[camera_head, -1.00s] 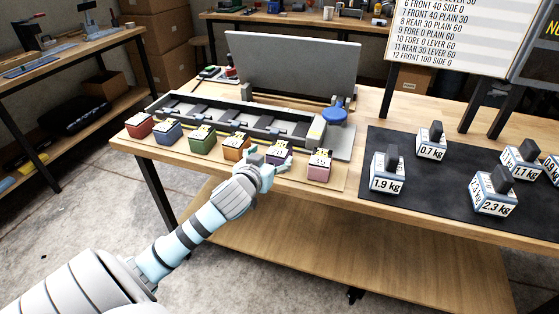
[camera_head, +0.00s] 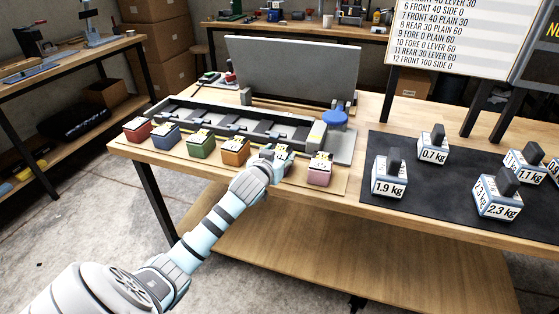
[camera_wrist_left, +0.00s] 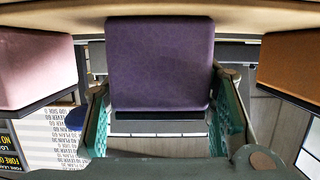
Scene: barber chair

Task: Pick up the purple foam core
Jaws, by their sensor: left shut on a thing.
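The purple foam core (camera_wrist_left: 160,60) fills the middle of the left wrist view, between the two green-padded fingers of my left gripper (camera_wrist_left: 162,108). The gripper is shut on it, one finger on each side. In the head view my left gripper (camera_head: 276,160) is at the front row of colored blocks, between the orange and pink ones, and hides most of the purple core. I cannot tell whether the core is clear of its support. My right gripper is in neither view.
The orange block (camera_head: 235,152) and pink block (camera_head: 320,172) stand close on either side. Green, blue and red blocks continue leftward. Behind is a long dark tray (camera_head: 180,107) with a blue knob (camera_head: 335,119). Several labelled weights stand on a black mat (camera_head: 425,205) at right.

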